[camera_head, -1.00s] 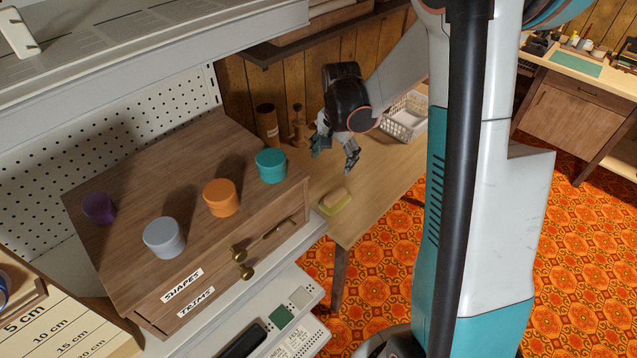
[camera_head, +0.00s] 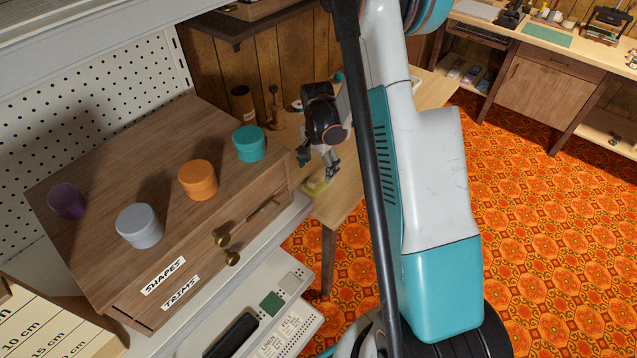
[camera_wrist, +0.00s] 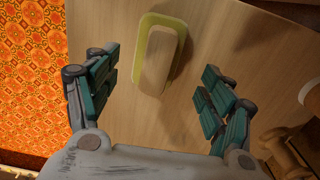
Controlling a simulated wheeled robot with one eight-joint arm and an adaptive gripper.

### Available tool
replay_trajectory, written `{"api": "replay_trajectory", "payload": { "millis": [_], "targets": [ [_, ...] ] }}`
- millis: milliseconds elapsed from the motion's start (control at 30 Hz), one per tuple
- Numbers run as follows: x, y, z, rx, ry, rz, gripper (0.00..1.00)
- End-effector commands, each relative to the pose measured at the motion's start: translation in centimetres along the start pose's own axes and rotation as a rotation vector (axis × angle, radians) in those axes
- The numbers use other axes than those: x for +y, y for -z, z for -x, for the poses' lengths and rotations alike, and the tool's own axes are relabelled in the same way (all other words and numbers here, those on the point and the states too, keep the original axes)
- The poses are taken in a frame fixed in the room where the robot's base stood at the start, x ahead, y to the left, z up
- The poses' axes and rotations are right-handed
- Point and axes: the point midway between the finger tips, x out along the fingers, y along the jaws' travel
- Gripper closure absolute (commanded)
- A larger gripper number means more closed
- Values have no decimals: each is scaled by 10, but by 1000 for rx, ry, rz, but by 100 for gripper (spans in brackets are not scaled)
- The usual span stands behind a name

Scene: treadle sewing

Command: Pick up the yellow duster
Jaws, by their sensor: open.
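The yellow duster (camera_wrist: 158,58), a pale wooden block on a yellow-green pad, lies flat on the wooden tabletop (camera_wrist: 200,25). In the wrist view it is at top centre, ahead of and between my fingers. My gripper (camera_wrist: 158,82) is open and empty, one teal-padded finger on each side. In the head view, my gripper (camera_head: 319,164) points down just over the duster (camera_head: 316,187), which is partly hidden by the fingers. They appear apart from it.
A drawer cabinet (camera_head: 106,160) with purple, grey, orange and teal round pots stands left of my gripper. A brown cylinder (camera_head: 242,104) and a wooden spindle stand behind. The table edge borders the orange carpet (camera_wrist: 30,70).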

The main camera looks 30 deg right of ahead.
Motion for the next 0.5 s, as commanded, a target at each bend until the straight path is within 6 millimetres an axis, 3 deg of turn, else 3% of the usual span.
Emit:
{"api": "replay_trajectory", "payload": {
  "millis": [500],
  "targets": [
    [4,1,-53,0,0,1,25]
  ]
}}
